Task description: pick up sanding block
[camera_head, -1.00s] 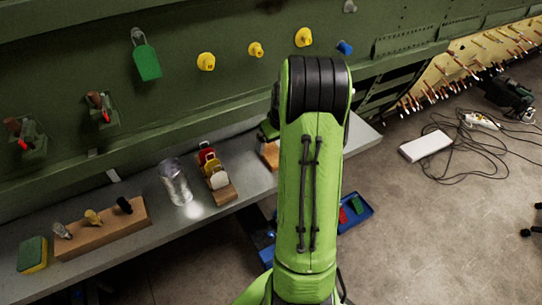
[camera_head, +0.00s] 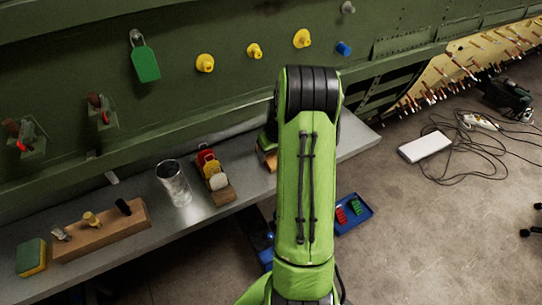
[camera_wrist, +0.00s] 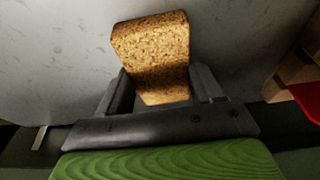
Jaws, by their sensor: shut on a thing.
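The sanding block is a speckled brown cork block (camera_wrist: 152,50). In the wrist view it sits between the two dark fingers of my gripper (camera_wrist: 160,82), which is shut on it. The grey bench surface shows behind it; I cannot tell whether the block touches it. In the head view a small part of a tan block (camera_head: 267,160) shows at the left edge of my green arm, over the bench. The arm hides most of my gripper there.
The metal bench (camera_head: 205,222) also holds a rack with red, yellow and white tags (camera_head: 213,175), a clear cylinder (camera_head: 174,183), a wooden holder (camera_head: 100,236) and a green-yellow sponge (camera_head: 31,257). A green fuselage panel (camera_head: 100,60) rises behind. A blue tray (camera_head: 353,222) lies on the floor.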

